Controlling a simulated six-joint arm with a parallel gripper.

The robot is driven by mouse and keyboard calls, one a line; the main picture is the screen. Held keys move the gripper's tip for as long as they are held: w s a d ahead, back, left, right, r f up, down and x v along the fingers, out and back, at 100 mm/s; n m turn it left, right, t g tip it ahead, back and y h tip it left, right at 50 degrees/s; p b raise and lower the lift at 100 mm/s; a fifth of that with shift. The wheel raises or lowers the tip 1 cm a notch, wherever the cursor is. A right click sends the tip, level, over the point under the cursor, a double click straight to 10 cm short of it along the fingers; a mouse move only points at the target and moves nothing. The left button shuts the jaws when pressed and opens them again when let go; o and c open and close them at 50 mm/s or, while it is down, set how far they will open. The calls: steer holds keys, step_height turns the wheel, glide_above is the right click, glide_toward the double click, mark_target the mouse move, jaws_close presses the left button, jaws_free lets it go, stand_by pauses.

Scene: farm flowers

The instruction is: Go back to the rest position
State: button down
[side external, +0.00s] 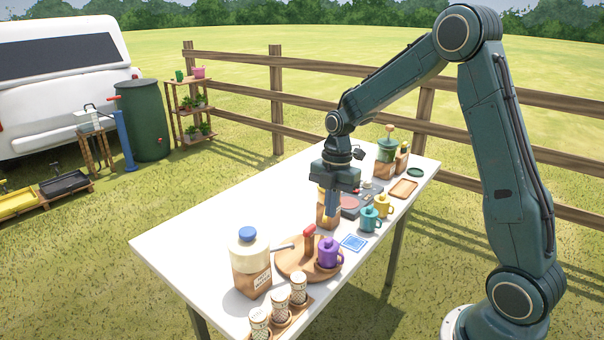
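My gripper (330,212) points down over the middle of the white table (190,250). Its dark body is above a cream jar with a brown wooden base (321,217), and a finger covers part of that jar. I cannot tell whether the finger touches the jar or only passes in front of it. The gap between the fingers is hidden.
A round wooden board (292,270) holds a purple mug (328,252). A blue-lidded jar (249,262) and several patterned cups (280,303) stand at the near end. Teal (369,219) and yellow (382,206) mugs stand right of the gripper. The left table edge is clear.

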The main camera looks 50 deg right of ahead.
steer(key=s+a+r+m+t+h, duration=0.1)
steer(key=s+a+r+m, duration=0.25)
steer(key=s+r, duration=0.2)
steer(key=s+a+r+m+t, duration=0.25)
steer(key=s+r+m, duration=0.2)
steer(key=r, duration=0.25)
steer(key=s+a+r+m+t, duration=0.1)
steer(key=s+a+m, duration=0.1)
steer(key=s+m, duration=0.3)
steer(key=s+a+r+m+t, duration=0.1)
steer(key=s+a+r+m, duration=0.1)
steer(key=s+m, duration=0.3)
steer(key=shift+s+r+m, duration=0.15)
steer(key=shift+s+m, duration=0.25)
steer(key=shift+s, duration=0.85)
steer(key=shift+a, duration=0.1)
